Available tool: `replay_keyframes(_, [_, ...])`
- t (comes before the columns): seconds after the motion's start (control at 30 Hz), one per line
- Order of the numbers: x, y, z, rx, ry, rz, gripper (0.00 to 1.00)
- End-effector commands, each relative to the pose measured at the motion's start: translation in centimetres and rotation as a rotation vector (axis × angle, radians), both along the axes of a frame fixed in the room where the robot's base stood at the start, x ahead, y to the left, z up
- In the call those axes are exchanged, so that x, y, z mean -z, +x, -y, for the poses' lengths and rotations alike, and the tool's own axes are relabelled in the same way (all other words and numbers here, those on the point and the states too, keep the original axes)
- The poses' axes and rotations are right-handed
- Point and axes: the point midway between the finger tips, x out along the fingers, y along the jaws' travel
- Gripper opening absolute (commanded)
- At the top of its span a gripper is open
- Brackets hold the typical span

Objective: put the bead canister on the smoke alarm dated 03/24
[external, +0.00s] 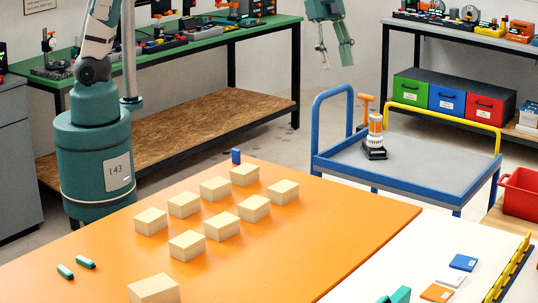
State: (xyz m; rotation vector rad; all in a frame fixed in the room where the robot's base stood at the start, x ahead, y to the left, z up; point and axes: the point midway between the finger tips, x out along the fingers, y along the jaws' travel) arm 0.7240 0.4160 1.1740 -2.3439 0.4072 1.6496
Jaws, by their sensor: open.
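My gripper (335,56) hangs at the top middle, pointing down with its two fingers apart and nothing between them. It is well above the floor, behind the blue cart. I cannot surely identify the bead canister. An orange and white cylindrical object (375,130) stands upright on the cart, on a black base, below and right of my gripper in the picture. I cannot make out a smoke alarm or the date 03/24; labels here are too small to read.
The blue cart (440,183) has a grey top, mostly bare. Coloured bins (446,100) and a red crate (523,194) are at the right.

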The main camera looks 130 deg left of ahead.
Motion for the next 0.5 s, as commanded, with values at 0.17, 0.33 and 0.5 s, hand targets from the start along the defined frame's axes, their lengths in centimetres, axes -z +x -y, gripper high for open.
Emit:
replay_keyframes(0.17, [-1.9,-1.1,5.1,-0.031,0.008,0.008,0.43])
replay_keyframes(0.33, [-3.3,-2.4,9.4,-0.064,0.016,0.017,0.43])
replay_keyframes(0.5, [-4.5,-4.1,13.7,-0.096,0.020,0.030,0.43])
